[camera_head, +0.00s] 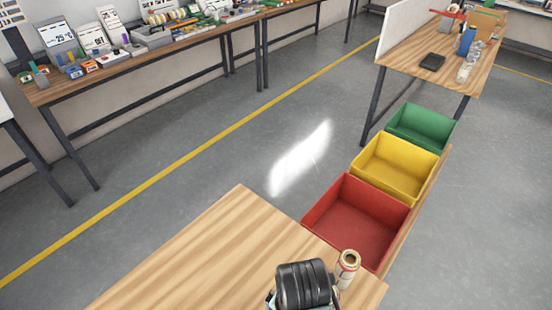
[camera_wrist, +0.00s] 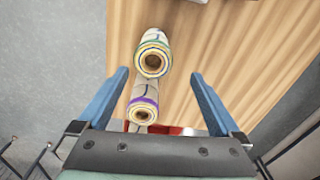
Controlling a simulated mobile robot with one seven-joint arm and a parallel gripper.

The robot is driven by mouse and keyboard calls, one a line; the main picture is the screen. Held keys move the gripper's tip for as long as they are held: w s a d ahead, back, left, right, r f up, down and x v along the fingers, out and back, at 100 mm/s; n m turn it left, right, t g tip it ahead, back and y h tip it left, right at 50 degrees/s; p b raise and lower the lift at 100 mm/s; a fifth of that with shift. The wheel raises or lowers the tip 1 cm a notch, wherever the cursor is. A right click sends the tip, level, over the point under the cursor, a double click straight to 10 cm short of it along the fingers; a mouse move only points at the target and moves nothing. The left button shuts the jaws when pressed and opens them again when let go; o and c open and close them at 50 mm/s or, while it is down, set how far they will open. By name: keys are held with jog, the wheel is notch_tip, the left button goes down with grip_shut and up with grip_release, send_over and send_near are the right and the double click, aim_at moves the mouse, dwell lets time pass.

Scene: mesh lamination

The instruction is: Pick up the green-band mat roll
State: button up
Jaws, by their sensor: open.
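In the wrist view, a pale mat roll (camera_wrist: 153,58) shows its open end, with a yellow-green and blue edge around it; it looks like the green-band roll. A second pale roll (camera_wrist: 143,108) with a purple band shows just below it. My gripper (camera_wrist: 160,74) is open, with its two blue fingers apart on either side of the rolls; I see no finger touching either one. In the head view, my dark wrist hides part of the near table, and one pale roll (camera_head: 347,268) stands beside it. Its band colour is unclear there.
The wooden table (camera_head: 215,250) is bare to the left. Red (camera_head: 355,225), yellow (camera_head: 398,165) and green (camera_head: 422,127) bins line up beyond its right side. A cluttered bench (camera_head: 90,82) stands at back left, another table (camera_head: 400,72) at back right.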

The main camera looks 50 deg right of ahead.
jog(key=shift+s+a+f, duration=0.1)
jog(key=shift+s+f, duration=0.15)
jog(key=shift+f, duration=0.05)
jog(key=shift+s+f+p, duration=0.15)
jog(key=shift+f+p, duration=0.1)
jog(key=shift+f, duration=2.9)
jog(key=shift+s+f+p, duration=0.1)
jog(key=shift+f+p, duration=0.15)
jog(key=shift+f, duration=2.85)
grip_shut()
jog(key=shift+r, duration=0.1)
